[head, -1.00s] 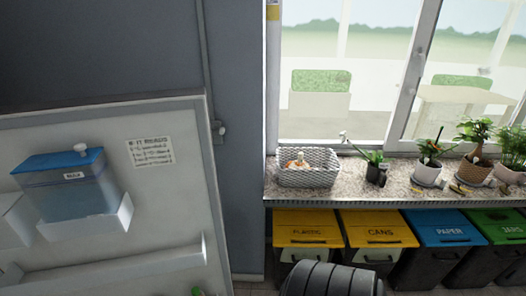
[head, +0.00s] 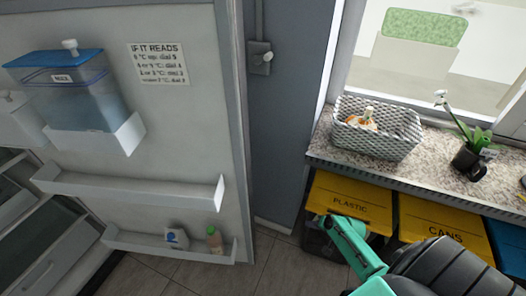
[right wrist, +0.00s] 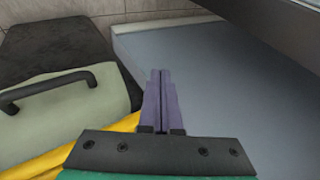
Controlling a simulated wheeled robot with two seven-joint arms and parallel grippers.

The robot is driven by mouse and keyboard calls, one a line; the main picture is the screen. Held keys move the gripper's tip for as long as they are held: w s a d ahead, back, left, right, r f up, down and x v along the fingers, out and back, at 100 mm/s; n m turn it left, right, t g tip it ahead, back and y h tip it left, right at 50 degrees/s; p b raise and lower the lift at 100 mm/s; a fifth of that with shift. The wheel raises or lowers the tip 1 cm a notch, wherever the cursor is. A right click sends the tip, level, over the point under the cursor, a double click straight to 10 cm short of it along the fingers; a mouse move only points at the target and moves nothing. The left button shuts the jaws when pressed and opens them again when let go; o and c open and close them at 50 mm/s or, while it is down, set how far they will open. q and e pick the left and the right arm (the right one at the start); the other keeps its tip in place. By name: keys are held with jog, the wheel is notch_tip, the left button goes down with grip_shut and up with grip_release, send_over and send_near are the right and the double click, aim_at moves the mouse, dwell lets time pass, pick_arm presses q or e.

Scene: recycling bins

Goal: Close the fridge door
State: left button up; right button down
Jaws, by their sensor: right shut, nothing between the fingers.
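The fridge door (head: 190,130) stands open on the left of the head view, its inner side with shelves facing me. Part of the fridge interior (head: 30,230) shows at the lower left. My right gripper (head: 325,220) is in front of the yellow-lidded plastic bin, to the right of the door and apart from it in the head view. Its purple fingers (right wrist: 161,85) are shut together and empty in the right wrist view. My left gripper is not in view.
A plastic bin (head: 345,206) and a cans bin (head: 440,225) stand under the counter (head: 430,168). A basket (head: 375,140) and a potted plant (head: 472,150) sit on it. The door shelves hold a blue-lidded container (head: 70,90) and bottles. Tiled floor shows below the door.

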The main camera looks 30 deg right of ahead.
jog(key=w+r+m+t+y+b, duration=0.1)
jog(key=w+r+t+y+b, duration=0.15)
jog(key=w+r, duration=0.6)
jog(key=w+r+m+t+y+b, duration=0.15)
jog(key=w+r+t+b, duration=0.3)
jog(key=r, duration=0.65)
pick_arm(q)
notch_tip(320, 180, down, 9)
pick_arm(e)
jog(key=a+r+n+y, duration=0.1)
jog(key=a+r+y, duration=0.2)
jog(key=r, duration=0.4)
jog(key=a+r+n+y, duration=0.2)
jog(key=a+r+y, duration=0.1)
jog(key=r, duration=0.5)
jog(key=p+x, duration=0.2)
jog(key=x, duration=0.8)
pick_arm(q)
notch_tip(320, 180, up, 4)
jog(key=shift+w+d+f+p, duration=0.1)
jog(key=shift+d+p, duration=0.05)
jog(key=shift+p, duration=0.45)
pick_arm(e)
jog(key=shift+m+h, duration=0.25)
jog(key=shift+h, duration=0.05)
jog(key=s+a, duration=0.2)
jog(key=s, duration=0.1)
jog(key=shift+s+a+f, duration=0.2)
jog(key=shift+f, duration=0.2)
